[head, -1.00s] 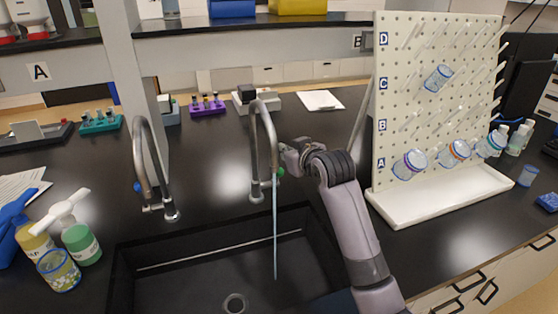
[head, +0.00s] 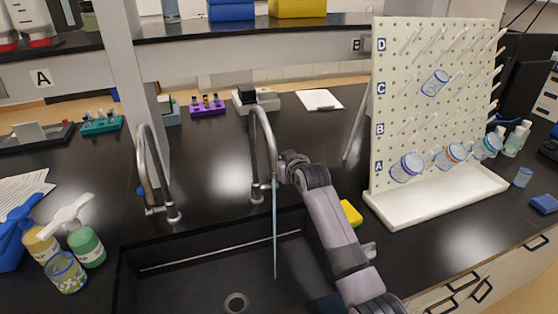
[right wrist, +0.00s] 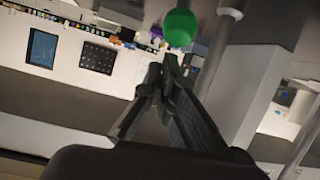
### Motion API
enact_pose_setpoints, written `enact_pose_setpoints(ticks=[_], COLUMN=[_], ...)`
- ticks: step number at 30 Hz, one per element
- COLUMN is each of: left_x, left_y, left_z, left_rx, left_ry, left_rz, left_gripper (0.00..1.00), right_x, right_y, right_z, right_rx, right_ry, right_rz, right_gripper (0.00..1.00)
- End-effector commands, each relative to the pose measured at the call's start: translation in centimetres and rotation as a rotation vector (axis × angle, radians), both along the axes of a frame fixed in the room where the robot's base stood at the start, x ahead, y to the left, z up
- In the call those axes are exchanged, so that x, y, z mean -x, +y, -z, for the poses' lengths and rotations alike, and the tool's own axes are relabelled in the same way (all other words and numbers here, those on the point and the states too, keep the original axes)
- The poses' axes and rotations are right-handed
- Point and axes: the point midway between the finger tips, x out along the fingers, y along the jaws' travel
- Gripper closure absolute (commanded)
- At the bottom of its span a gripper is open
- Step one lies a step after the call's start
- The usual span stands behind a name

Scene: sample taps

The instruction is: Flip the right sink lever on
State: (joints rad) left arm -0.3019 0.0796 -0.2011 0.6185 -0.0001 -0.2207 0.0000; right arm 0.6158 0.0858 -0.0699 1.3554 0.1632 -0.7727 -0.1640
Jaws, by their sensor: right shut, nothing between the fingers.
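The right faucet (head: 262,145) is a curved metal gooseneck behind the sink. A thin stream of water (head: 275,235) runs from it into the black sink basin (head: 190,285). Its lever is hidden behind my right gripper in the head view. A green round knob (right wrist: 179,27) shows in the right wrist view, just beyond the fingertips. My right gripper (right wrist: 164,65) is shut and empty, with its tips close below the knob; I cannot tell if they touch. In the head view it sits right beside the faucet. My left gripper is not in view.
The left faucet (head: 150,175) stands to the left with no water running. A white pegboard rack (head: 435,195) with bottles stands on the right. A yellow sponge (head: 351,213) lies beside my right arm. Bottles (head: 87,247) crowd the left front.

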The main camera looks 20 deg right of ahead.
Motion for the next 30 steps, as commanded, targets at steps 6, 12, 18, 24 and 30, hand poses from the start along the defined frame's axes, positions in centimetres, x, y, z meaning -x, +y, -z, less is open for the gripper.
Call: enact_pose_setpoints(ticks=[6, 12, 18, 24, 30], left_x=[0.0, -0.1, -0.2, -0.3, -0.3], left_y=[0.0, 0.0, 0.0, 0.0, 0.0], left_z=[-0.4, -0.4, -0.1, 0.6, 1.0], left_rx=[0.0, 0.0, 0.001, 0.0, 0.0], left_ry=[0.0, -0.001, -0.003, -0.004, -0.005], left_rz=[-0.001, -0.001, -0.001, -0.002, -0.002], left_gripper=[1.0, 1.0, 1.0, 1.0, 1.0], right_x=[0.6, 0.6, 0.8, 1.3, 1.6], right_y=[-0.2, -0.2, -0.2, -0.2, -0.2], right_z=[0.7, 0.7, 0.9, 1.1, 1.3], right_rx=[0.0, 0.0, 0.0, -0.001, -0.003], right_ry=[0.001, 0.001, -0.009, -0.054, -0.081], right_rz=[0.0, 0.0, 0.0, 0.0, 0.0], right_gripper=[1.0, 1.0, 1.0, 1.0, 1.0])
